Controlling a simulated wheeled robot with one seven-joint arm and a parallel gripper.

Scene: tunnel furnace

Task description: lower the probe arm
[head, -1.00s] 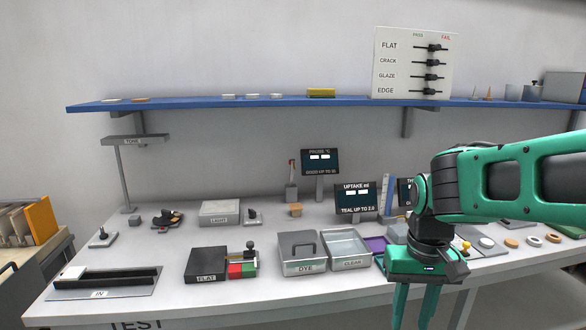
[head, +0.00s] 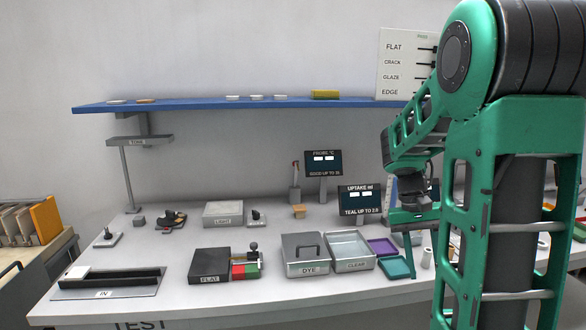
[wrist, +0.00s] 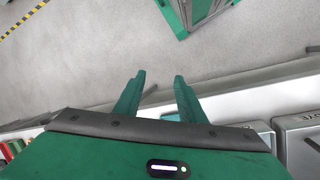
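The probe does not show in the wrist view.
The UPTAKE display (head: 360,203) stands between the probe stand and my gripper. The DYE box (head: 307,268), CLEAR tank (head: 357,265), purple tray (head: 382,246) and teal tray (head: 397,268) fill the front. A blue shelf (head: 200,104) runs above. My arm hides the bench's right side.

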